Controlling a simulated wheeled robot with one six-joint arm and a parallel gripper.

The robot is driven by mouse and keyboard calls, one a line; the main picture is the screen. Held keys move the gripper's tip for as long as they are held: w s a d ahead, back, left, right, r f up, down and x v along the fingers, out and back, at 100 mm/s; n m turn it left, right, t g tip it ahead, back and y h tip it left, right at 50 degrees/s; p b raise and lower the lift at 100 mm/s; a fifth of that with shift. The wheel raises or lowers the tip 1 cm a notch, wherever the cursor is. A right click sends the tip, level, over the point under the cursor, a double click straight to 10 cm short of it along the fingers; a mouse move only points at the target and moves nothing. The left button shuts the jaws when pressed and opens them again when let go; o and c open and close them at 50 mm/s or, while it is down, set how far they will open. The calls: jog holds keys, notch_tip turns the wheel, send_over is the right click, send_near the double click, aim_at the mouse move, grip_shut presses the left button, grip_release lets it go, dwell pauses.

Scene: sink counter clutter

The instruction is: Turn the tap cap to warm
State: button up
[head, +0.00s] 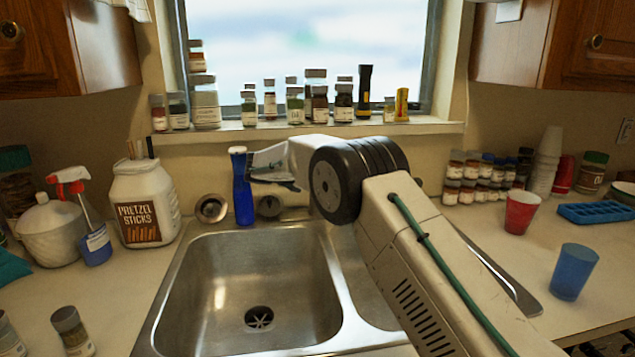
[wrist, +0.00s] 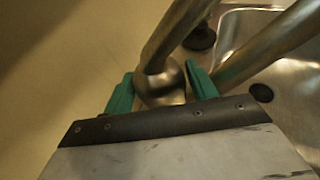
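In the wrist view, the metal tap (wrist: 172,32) has a rounded cap (wrist: 160,82) that sits between the two teal fingers of my gripper (wrist: 161,88). The fingers are spread, one on each side of the cap; whether they touch it I cannot tell. A metal spout (wrist: 265,48) runs from beside the right finger toward the upper right. In the head view, my gripper (head: 268,168) is at the back of the sink, near the wall under the window. The tap is hidden there behind my arm.
A blue bottle (head: 243,195) stands close to my gripper in the head view. The steel sink (head: 245,275) is empty. A pretzel jar (head: 146,203) and spray bottle (head: 92,235) are left; a red cup (head: 521,212) and blue cup (head: 573,272) are right. Jars line the sill.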

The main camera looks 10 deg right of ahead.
jog(key=v, duration=0.7)
jog(key=shift+s+a, duration=0.15)
jog(key=shift+a, duration=0.2)
jog(key=shift+r, duration=0.1)
